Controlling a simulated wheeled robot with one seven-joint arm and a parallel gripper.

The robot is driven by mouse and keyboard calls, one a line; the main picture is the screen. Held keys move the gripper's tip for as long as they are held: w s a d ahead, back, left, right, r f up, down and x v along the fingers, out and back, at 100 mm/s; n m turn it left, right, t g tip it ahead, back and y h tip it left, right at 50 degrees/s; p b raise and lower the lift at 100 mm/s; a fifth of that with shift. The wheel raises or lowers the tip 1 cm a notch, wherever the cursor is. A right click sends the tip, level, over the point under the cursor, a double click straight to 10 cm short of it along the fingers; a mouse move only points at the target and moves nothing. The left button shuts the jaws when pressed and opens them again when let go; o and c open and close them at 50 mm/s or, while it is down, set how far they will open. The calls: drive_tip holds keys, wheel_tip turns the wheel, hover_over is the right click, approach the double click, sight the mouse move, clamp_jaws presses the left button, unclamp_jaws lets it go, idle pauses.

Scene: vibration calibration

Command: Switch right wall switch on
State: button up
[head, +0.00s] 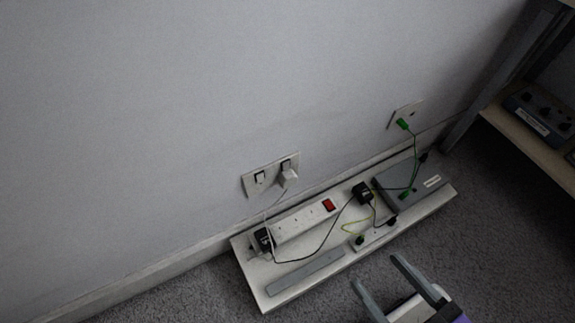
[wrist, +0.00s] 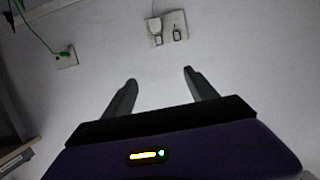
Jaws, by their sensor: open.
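A white double wall socket (head: 249,187) is on the wall left of centre in the head view, with two dark switches. The right wall switch (head: 286,163) sits just above a white plug (head: 289,179); the left switch (head: 260,177) has no plug by it. In the wrist view the socket (wrist: 168,29) appears turned over at the top, with the plug (wrist: 155,24) on its left half. I cannot tell the switch positions. My gripper (head: 376,270) is open and empty, low and right of the socket, apart from it. Its fingers (wrist: 160,76) point toward the wall in the wrist view.
A white board (head: 252,276) on the carpet carries a power strip (head: 304,222) with a red switch, black plugs, cables and a grey box (head: 409,184). A second wall plate (head: 394,122) holds a green plug. A shelf (head: 510,118) stands at right.

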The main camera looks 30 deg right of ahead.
drive_tip(key=shift+r, duration=0.1)
drive_tip(key=c, duration=0.4)
drive_tip(key=shift+w+r+p, duration=0.15)
drive_tip(key=shift+r+p, duration=0.2)
drive_tip(key=c, duration=0.3)
drive_tip(key=shift+t+h, duration=0.3)
drive_tip(key=shift+t, duration=0.2)
drive_tip(key=w+p, duration=0.1)
drive_tip(key=w+r+p, duration=0.2)
drive_tip(key=p, duration=0.1)
drive_tip(key=shift+w+d, duration=0.2)
drive_tip(key=shift+w, duration=0.2)
clamp_jaws()
drive_tip(key=w+f+n+p, duration=1)
drive_tip(key=w+f+n, duration=0.2)
drive_tip(key=n, duration=0.6)
drive_tip(key=shift+a+f+t, duration=0.2)
drive_tip(key=shift+f+t, duration=0.2)
drive_tip(key=shift+f, duration=0.5)
